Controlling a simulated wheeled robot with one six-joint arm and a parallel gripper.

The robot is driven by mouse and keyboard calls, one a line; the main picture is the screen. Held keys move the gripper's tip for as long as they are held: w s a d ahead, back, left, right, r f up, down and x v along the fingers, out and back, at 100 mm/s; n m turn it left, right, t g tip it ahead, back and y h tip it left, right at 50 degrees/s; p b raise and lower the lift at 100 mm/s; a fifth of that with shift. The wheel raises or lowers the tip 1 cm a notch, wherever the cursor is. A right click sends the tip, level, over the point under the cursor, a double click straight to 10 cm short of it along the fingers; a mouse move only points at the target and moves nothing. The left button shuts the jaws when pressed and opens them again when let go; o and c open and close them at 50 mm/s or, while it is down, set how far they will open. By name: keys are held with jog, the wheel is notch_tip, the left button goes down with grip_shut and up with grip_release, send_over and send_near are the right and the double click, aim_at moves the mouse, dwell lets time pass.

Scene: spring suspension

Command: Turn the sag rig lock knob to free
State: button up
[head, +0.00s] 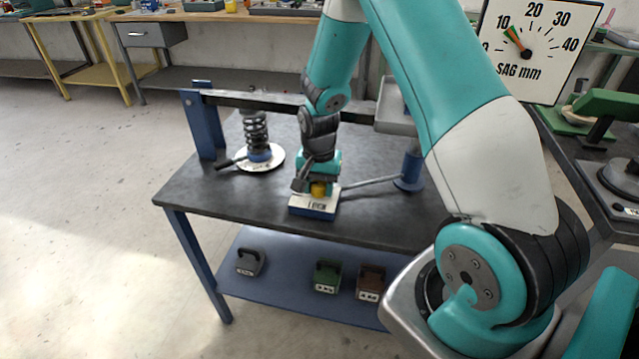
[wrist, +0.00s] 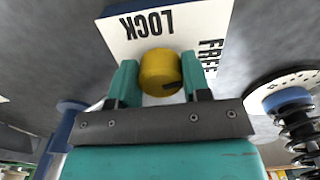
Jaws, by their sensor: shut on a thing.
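The yellow lock knob (head: 318,190) stands on a white-topped, blue-sided block (head: 312,208) at the front of the dark bench. In the wrist view the knob (wrist: 158,70) sits between the two teal fingers of my gripper (wrist: 160,84), which is shut on it. A short dark mark shows on the knob's lower right. In the head view my gripper (head: 318,184) points down over the block.
A coil spring (head: 256,132) stands on a round white-rimmed base at left, under a dark beam (head: 250,99) on a blue post (head: 203,125). A dial marked SAG mm (head: 535,55) hangs at upper right. Several weights, one grey (head: 250,262), lie on the lower shelf (head: 290,290).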

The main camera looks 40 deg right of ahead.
aim_at(318, 184)
jog(key=shift+r+m, duration=0.1)
jog(key=shift+m, duration=1.1)
jog(key=shift+w, duration=0.1)
jog(key=o, duration=0.9)
notch_tip(318, 184, up, 17)
jog(key=shift+r, duration=0.15)
